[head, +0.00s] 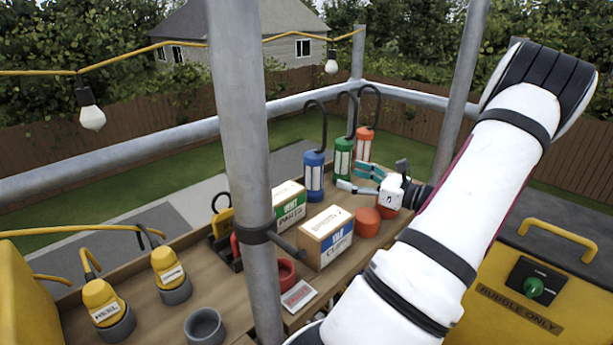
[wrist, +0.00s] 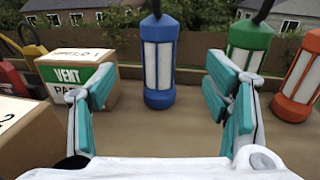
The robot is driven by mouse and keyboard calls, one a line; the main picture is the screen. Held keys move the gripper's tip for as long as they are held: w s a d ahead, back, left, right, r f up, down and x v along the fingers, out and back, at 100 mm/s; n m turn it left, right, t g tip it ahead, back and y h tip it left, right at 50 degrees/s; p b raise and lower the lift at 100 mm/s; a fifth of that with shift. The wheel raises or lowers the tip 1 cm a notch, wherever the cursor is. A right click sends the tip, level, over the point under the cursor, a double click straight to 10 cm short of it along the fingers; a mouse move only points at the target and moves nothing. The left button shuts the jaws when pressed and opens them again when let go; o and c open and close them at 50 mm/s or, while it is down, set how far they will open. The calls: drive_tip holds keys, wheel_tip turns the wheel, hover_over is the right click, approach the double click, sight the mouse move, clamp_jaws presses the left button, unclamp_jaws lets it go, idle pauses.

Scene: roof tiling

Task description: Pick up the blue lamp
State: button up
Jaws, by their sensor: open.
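The blue lamp (head: 314,176) stands upright on the wooden bench, with a black hook on top, at the left of a row of three lamps in the head view. In the wrist view the blue lamp (wrist: 159,62) stands straight ahead, between and beyond the fingers. My gripper (head: 362,178) is open and empty, with teal finger pads, to the right of the blue lamp in the head view. In the wrist view my gripper (wrist: 166,95) has its fingers spread wide, apart from the lamp. The lamp's hook is cut off at the top there.
A green lamp (head: 343,158) and an orange lamp (head: 363,146) stand close to the right of the blue one. Cardboard boxes (head: 325,238) (wrist: 72,75) stand to the left and in front. An orange-red container (head: 367,222) stands near my gripper.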

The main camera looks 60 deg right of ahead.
sight(322, 167)
drive_tip(key=w, duration=0.4)
drive_tip(key=w+d+b, duration=0.1)
drive_tip(key=w, duration=0.7)
drive_tip(key=shift+w+d+f+b, duration=0.1)
drive_tip(key=shift+d+f+b, duration=0.1)
drive_tip(key=shift+d+b, duration=0.15)
clamp_jaws()
